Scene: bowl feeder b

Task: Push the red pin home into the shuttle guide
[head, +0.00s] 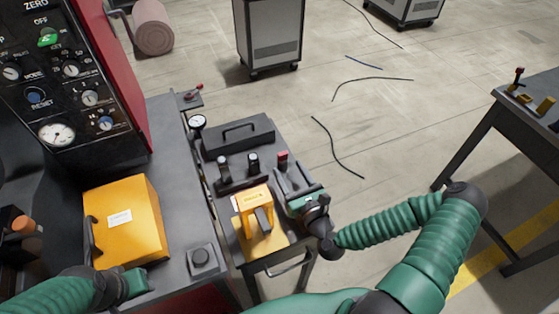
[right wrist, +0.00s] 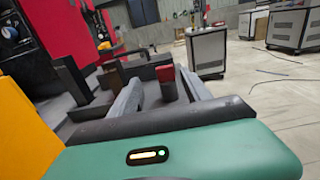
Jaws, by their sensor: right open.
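The shuttle guide cannot be told apart surely from the dark fittings around the pins. My left gripper (head: 138,284) is at the bottom left, its jaws unclear.
A yellow fixture (head: 261,238) stands close left of my right gripper. A yellow box (head: 125,220) sits on the left bench. Floor to the right is open, with loose cables.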

